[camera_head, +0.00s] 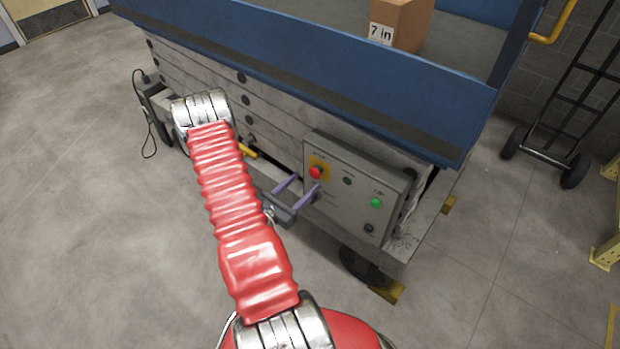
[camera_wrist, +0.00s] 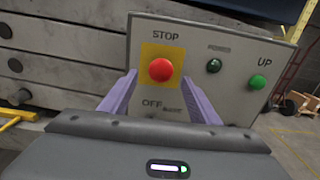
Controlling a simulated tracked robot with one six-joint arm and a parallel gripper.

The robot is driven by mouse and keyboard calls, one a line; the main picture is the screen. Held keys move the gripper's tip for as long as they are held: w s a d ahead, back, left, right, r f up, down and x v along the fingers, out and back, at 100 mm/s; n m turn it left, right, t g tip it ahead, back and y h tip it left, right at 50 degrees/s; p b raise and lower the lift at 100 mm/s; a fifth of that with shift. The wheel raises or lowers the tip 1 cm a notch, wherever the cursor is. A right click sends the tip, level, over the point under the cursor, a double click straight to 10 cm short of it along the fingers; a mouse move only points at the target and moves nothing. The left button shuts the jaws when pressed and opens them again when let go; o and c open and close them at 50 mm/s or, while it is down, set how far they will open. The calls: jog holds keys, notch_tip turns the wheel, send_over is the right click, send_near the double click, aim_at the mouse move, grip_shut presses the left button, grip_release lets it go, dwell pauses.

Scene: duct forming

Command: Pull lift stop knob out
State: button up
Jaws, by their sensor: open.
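The red stop knob (camera_head: 316,172) sits on a yellow square on the grey control panel (camera_head: 340,205) of the lift. In the wrist view the red knob (camera_wrist: 160,70) is under the word STOP, and its fingers' view is clear. My gripper (camera_head: 305,190) is open in front of the panel, its purple fingers pointing at it. In the wrist view my gripper (camera_wrist: 160,100) has one finger on each side below the knob, with nothing between them. I cannot tell whether the fingertips touch the panel.
A green UP button (camera_head: 376,202) and a dark button (camera_head: 347,181) are right of the knob. The blue lift platform (camera_head: 300,70) overhangs the panel and carries a cardboard box (camera_head: 402,22). A yellow handle (camera_wrist: 18,117) is at the left. A hand truck (camera_head: 560,110) stands at the right.

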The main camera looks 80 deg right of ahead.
aim_at(312, 175)
jog(key=shift+x, duration=2.4)
jog(key=shift+c, duration=0.7)
jog(key=shift+w, duration=0.1)
grip_shut()
